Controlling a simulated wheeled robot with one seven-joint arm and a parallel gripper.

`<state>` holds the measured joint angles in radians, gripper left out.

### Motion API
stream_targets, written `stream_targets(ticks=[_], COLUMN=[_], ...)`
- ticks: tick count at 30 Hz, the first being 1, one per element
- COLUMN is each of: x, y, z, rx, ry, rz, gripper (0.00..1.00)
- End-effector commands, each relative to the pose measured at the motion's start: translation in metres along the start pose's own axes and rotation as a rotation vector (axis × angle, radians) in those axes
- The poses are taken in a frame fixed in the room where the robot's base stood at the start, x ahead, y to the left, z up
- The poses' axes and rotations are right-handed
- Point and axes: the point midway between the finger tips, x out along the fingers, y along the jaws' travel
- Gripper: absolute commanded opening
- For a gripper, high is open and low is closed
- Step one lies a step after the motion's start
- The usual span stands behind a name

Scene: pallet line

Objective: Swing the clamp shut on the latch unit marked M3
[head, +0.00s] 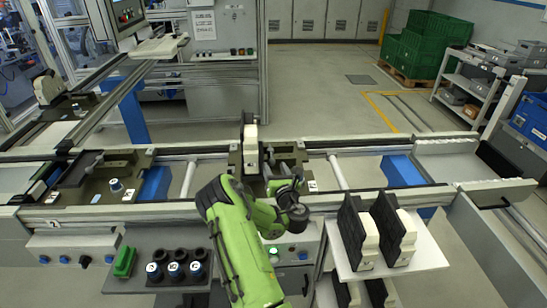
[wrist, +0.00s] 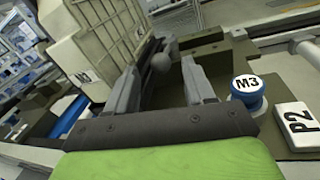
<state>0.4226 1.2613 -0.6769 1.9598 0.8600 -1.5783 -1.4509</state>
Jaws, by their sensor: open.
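The latch unit carries a blue round post with a white cap marked M3 (wrist: 247,88), at the right in the wrist view. A grey ball knob (wrist: 160,62), apparently the clamp's handle end, shows between my fingertips; whether they touch it I cannot tell. Most of the clamp is hidden, so its swing position is unclear. My gripper (wrist: 160,72) is open, with one grey finger to each side of the knob. In the head view my gripper (head: 283,182) is low over the middle pallet (head: 238,172), and my arm hides part of the unit.
A cream block (wrist: 95,50) stands close left of my fingers. A white P2 plate (wrist: 297,126) lies beside the M3 post. Another pallet (head: 75,186) with a similar lever stands left on the line. Black-and-cream parts (head: 385,232) stand on a front-right shelf. Rails run along both sides.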

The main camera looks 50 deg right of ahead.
Motion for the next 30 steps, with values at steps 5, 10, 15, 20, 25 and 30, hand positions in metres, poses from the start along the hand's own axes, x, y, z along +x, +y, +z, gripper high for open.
stream_targets(ticks=[5, 10, 15, 20, 25, 30], x=[0.018, 0.022, 0.021, 0.021, 0.021, 0.021], y=[0.0, 0.0, -0.001, -0.001, -0.001, -0.001], z=[0.002, 0.0, 0.0, 0.0, 0.0, 0.0], rx=[0.0, 0.001, 0.002, 0.002, 0.002, 0.002], ry=[0.001, 0.0, 0.0, 0.0, 0.0, 0.0], rz=[0.0, -0.001, -0.001, -0.001, -0.001, -0.001], gripper=[0.53, 0.53, 0.47, 0.23, 0.0, 0.0])
